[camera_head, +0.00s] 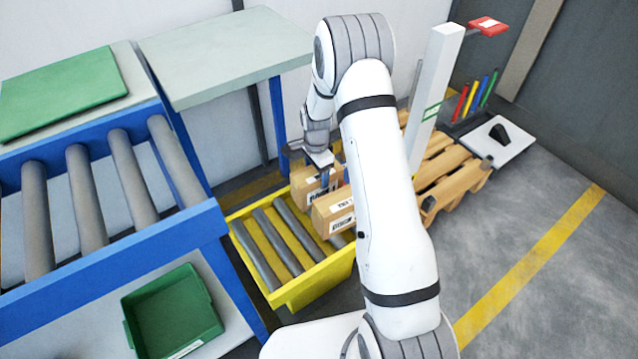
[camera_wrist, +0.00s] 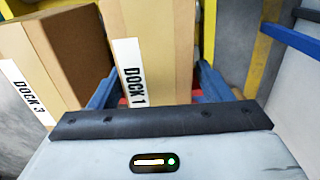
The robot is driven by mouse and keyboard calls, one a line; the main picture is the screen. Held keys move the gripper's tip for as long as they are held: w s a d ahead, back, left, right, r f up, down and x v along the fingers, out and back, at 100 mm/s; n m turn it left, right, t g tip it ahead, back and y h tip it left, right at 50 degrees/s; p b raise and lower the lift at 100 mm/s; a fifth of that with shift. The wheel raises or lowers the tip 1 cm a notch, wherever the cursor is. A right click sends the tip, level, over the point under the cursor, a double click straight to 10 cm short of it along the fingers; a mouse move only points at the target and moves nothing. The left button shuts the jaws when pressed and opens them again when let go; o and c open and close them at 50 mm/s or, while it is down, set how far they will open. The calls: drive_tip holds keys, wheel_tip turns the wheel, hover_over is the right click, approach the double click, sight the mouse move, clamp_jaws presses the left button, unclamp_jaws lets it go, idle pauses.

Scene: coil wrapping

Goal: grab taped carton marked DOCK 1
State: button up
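The DOCK 1 carton (camera_wrist: 158,45) is a tan box with a lighter tape strip and a white DOCK 1 label, in the middle of the wrist view. In the head view it appears to be the rear carton (camera_head: 308,186), under my gripper (camera_head: 318,160). My gripper's blue fingers (camera_wrist: 160,80) stand on either side of this carton, with a narrow gap seen at the right finger. The gripper looks open around it; contact at the left finger is unclear. The DOCK 3 carton (camera_wrist: 45,60) stands close beside it at the left of the wrist view.
The cartons are in a yellow roller tray (camera_head: 312,283); its left rollers are bare. A blue-framed roller conveyor (camera_head: 110,250) and a green bin (camera_head: 172,312) lie left. A grey-topped table (camera_head: 235,55) stands behind. Wooden pallets (camera_head: 450,165) and a white post (camera_head: 434,90) are right.

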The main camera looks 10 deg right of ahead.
drive_tip(key=c, duration=1.5)
clamp_jaws()
drive_tip(key=shift+r, duration=0.2)
